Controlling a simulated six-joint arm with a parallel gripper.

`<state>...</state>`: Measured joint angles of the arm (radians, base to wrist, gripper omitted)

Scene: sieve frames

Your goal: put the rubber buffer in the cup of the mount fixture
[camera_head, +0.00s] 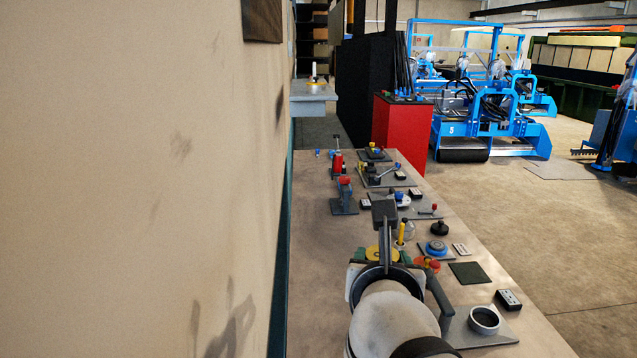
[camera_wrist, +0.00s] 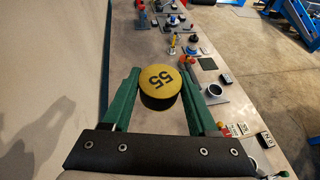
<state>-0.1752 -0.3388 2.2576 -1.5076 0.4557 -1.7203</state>
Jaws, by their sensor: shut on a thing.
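The rubber buffer (camera_wrist: 159,82) is a short black cylinder with a yellow top marked 55. It is between the green fingers of my gripper (camera_wrist: 159,76), which is shut on it. In the head view its yellow top (camera_head: 377,253) shows partly behind my wrist, near my gripper (camera_head: 382,256). The buffer appears held above the table, top face up. The mount fixture is a grey plate (camera_head: 500,335) with a round, dark-lined cup (camera_head: 484,319) at the near right of the table. The cup (camera_wrist: 214,91) looks empty and lies right of the buffer in the wrist view.
The long table (camera_head: 320,270) has bare room on its left, beside a beige wall (camera_head: 140,180). A dark square pad (camera_head: 469,273), a small black labelled block (camera_head: 508,299), a blue round part (camera_head: 436,248) and a black knob (camera_head: 439,228) stand near the fixture. Several coloured fixtures fill the far end.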

